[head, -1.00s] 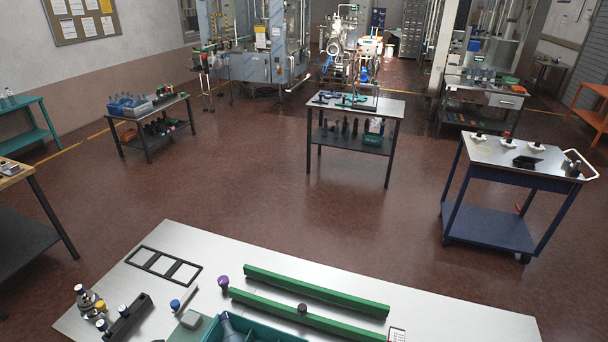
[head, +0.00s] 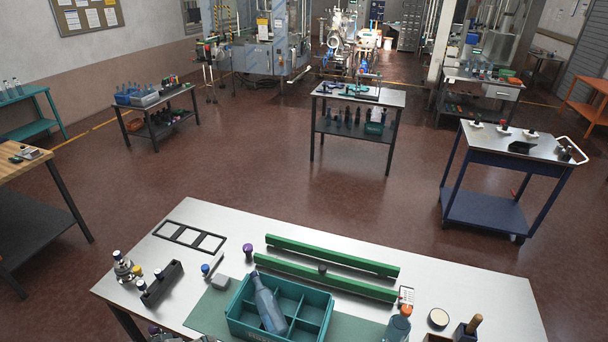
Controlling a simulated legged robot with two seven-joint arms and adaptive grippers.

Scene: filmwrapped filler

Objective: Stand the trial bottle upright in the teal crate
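The teal crate (head: 234,315) stands on a green mat at the near middle of the bench and has divided compartments. A clear blue-grey bottle (head: 268,304) lies tilted in its left part, neck toward the far left and base toward the near right. Its mouth shows no clear cap. Another blue-grey bottle with an orange cap (head: 398,325) stands right of the crate, cut by the lower edge. Nothing marks which one is the trial bottle. Neither of my grippers shows clearly.
Two green rails (head: 332,257) lie behind the crate. A black frame (head: 190,237) lies at the far left of the bench. The far right bench top is clear.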

